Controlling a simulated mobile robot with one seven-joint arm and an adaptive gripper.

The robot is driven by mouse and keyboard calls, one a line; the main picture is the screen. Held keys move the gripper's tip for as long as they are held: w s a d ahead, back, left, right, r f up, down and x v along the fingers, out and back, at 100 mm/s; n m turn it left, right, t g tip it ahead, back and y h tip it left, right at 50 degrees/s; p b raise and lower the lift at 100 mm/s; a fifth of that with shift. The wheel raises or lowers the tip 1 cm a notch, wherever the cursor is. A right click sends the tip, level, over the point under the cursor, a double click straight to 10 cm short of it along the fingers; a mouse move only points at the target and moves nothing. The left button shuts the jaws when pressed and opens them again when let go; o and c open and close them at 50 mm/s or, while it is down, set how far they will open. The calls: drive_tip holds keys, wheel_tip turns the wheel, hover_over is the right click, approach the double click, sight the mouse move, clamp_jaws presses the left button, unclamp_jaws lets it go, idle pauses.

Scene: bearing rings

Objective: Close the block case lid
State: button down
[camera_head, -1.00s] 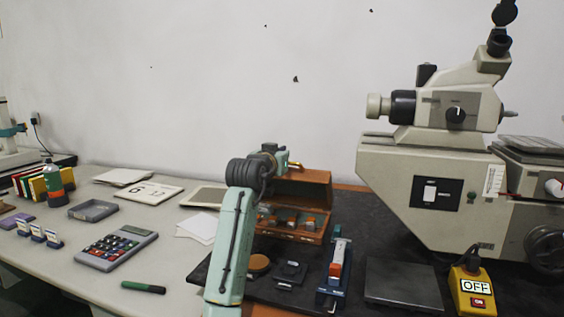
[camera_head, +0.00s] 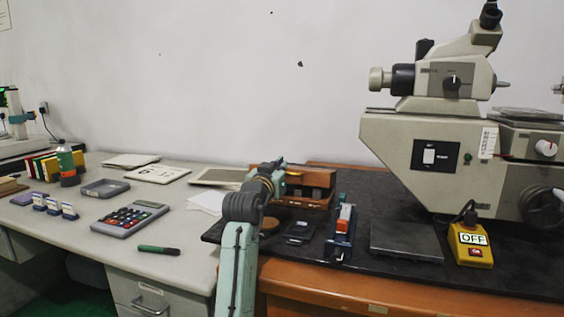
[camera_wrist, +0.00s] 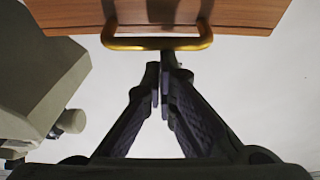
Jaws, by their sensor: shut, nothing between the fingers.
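The wooden block case (camera_head: 300,203) stands on the black mat in the head view, with blocks (camera_head: 303,191) visible inside. Its lid (camera_head: 318,178) is raised and leans forward over the blocks, not down on the case. In the wrist view, a wooden panel (camera_wrist: 240,12) with a brass handle (camera_wrist: 157,43) fills the top edge. My gripper (camera_wrist: 161,75) is shut and empty, with its fingertips just at the handle; I cannot tell if they touch it. In the head view my wrist covers the case's left end and hides most of the gripper.
A large grey measuring machine (camera_head: 400,130) stands right of the case; it also shows in the wrist view (camera_wrist: 45,80). A blue-and-red tool (camera_head: 341,228), a dark plate (camera_head: 406,241) and a yellow OFF switch box (camera_head: 470,243) lie in front.

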drive_tip(key=shift+s+a+f, duration=0.1)
drive_tip(key=shift+s+f, duration=0.25)
drive_tip(key=shift+f, duration=0.35)
